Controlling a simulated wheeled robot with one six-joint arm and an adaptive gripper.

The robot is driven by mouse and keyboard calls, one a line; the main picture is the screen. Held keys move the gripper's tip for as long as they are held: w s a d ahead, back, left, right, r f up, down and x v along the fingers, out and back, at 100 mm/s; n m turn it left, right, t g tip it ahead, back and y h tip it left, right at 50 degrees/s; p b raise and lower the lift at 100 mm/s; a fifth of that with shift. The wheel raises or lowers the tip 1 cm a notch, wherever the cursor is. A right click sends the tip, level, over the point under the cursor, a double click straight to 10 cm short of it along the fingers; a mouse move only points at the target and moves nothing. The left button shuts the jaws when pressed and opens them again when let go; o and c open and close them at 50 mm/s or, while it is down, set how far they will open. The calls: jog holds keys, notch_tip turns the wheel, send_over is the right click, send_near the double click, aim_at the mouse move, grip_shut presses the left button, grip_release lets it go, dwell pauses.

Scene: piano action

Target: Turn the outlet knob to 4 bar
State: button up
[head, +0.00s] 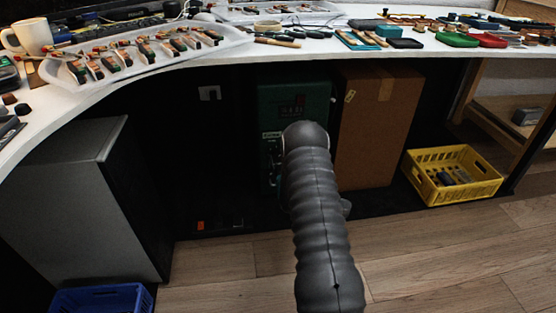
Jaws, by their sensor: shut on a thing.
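A dark green unit (284,100) stands in the shade under the white bench, with a small dark display window (292,105) showing faint reddish marks. A pale label and some small light fittings show lower on its left front. My grey ribbed arm reaches up from the bottom of the head view and covers the unit's lower right part. My gripper is hidden behind the arm's end. I cannot make out the outlet knob or its setting.
A cardboard box (378,128) stands close to the unit's right. A yellow crate (452,175) with small parts is on the wooden floor at right. A grey cabinet (70,190) and blue crate (102,300) are at left. The white bench top (270,48) overhangs, crowded with tools.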

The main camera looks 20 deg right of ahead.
jog(key=o, duration=1.1)
jog(key=shift+o, duration=0.2)
jog(key=v, duration=1.2)
